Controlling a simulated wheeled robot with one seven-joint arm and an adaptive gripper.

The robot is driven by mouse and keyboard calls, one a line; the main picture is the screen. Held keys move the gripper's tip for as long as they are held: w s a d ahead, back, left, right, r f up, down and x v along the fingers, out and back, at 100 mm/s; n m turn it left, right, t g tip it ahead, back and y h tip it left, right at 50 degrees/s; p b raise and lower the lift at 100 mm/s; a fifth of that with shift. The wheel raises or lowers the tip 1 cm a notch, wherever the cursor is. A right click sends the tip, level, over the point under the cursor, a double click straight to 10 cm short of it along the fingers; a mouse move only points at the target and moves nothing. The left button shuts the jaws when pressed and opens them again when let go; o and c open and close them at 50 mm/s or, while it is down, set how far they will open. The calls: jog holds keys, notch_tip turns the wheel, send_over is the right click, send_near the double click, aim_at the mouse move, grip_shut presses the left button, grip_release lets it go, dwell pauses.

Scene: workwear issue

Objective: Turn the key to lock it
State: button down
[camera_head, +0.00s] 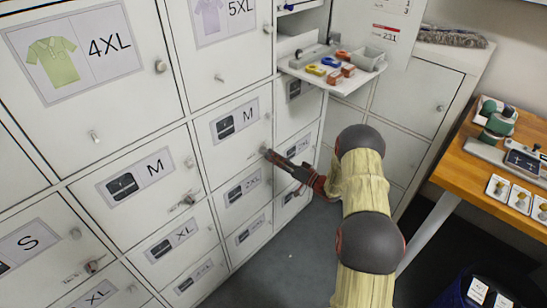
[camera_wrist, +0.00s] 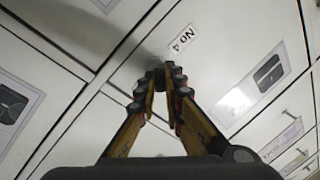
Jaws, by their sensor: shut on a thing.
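My gripper (camera_head: 268,153) reaches left to the right part of a white locker door (camera_head: 236,150) labelled M with a dark garment picture. In the wrist view my gripper (camera_wrist: 164,78) has its fingertips close together at the locker front, shut on a small dark thing, taken to be the key (camera_wrist: 159,76). The fingers hide most of the key and its lock, so I cannot tell how far it is turned. A "No 4" tag (camera_wrist: 182,40) is just beyond the fingertips in the wrist view.
Other locker doors, such as one labelled 4XL (camera_head: 85,100), surround this one. A pull-out shelf (camera_head: 340,82) with small coloured items juts out above my arm. A wooden table (camera_head: 455,160) stands at the right.

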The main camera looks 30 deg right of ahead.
jog(key=shift+w+r, duration=0.1)
jog(key=shift+r, duration=0.1)
jog(key=n, duration=0.2)
jog(key=n+g, duration=0.1)
jog(key=n, duration=0.2)
jog(key=shift+w+r+y, duration=0.1)
jog(key=shift+r+y, duration=0.1)
jog(key=shift+y, duration=0.1)
jog(key=n+g, duration=0.1)
jog(key=n, duration=0.4)
jog(key=shift+r, duration=0.1)
